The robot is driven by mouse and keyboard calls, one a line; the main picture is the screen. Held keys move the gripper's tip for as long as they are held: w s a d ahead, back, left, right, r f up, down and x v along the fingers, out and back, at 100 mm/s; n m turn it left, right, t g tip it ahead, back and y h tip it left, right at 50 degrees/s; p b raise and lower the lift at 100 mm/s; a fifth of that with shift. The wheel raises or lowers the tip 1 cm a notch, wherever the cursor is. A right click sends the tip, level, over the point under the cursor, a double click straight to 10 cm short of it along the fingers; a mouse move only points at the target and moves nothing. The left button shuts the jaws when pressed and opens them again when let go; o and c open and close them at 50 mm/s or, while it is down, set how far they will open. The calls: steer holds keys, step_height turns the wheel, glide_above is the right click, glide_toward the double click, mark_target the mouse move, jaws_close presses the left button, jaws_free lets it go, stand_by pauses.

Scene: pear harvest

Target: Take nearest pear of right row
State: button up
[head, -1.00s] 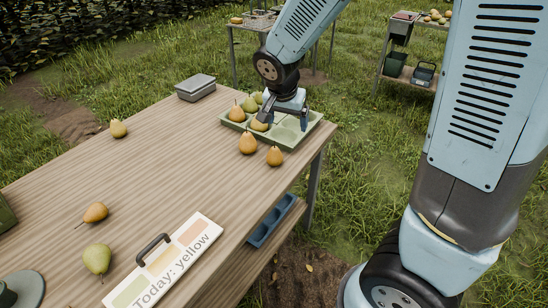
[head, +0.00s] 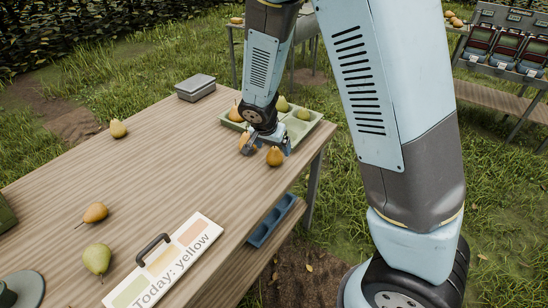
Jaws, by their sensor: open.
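Two orange-yellow pears stand on the wooden table just in front of the green tray (head: 314,128). The other pear (head: 243,139) is partly hidden behind my gripper. My gripper (head: 267,148) is open and low over these two pears, with one finger by each of them. I cannot tell whether a finger touches either pear. Inside the tray, an orange pear (head: 235,115) and green-yellow pears (head: 282,104) show; my arm hides part of the tray.
A sign (head: 165,262) reads "Today: yellow". A grey box (head: 196,88) stands at the back. The table's middle is clear.

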mark_target(272, 151)
steer(key=shift+a+x, duration=0.15)
steer(key=shift+x, duration=1.45)
steer(key=shift+a+x, duration=0.15)
steer(key=shift+x, duration=1.45)
steer(key=shift+w, duration=0.1)
steer(key=c, duration=1.2)
